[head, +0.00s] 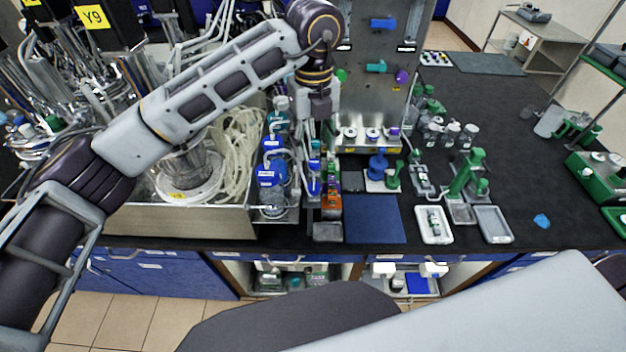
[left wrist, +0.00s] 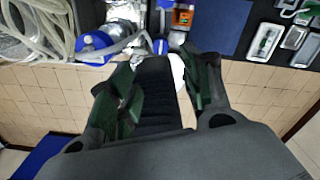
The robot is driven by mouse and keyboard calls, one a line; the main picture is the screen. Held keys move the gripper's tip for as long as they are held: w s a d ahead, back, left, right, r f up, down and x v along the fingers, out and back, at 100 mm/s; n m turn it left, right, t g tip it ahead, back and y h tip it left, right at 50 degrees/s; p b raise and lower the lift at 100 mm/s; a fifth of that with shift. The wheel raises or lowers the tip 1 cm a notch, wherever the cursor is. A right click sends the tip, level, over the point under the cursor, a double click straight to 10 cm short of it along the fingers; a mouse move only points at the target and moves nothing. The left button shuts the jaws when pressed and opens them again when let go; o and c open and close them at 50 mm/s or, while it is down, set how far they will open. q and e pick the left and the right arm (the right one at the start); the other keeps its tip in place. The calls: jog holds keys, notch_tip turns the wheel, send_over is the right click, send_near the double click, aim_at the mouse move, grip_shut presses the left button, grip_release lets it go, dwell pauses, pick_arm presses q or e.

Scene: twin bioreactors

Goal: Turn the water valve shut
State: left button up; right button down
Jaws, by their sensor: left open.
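A grey upright panel (head: 362,60) at the back centre in the head view carries small coloured handles: a blue one (head: 383,23) high up, a green one (head: 376,67) below it and a purple one (head: 402,76) at the right. I cannot read which of them is the water valve. My left gripper (head: 318,112) points down just left of the panel, apart from these handles, and is partly hidden by its own wrist. My right gripper does not show.
Blue-capped bottles (head: 270,165) and a steel tray with coiled tubing (head: 232,150) stand left of the gripper. A blue mat (head: 375,220), an orange-labelled bottle (head: 331,200) and white trays (head: 434,226) lie in front. The black bench at the right has free room.

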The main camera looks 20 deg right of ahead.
aim_at(313, 185)
pick_arm(q)
jog(key=shift+f+p, duration=1.65)
jog(key=shift+f, duration=5.2)
jog(key=shift+c, duration=0.2)
jog(key=c, duration=1)
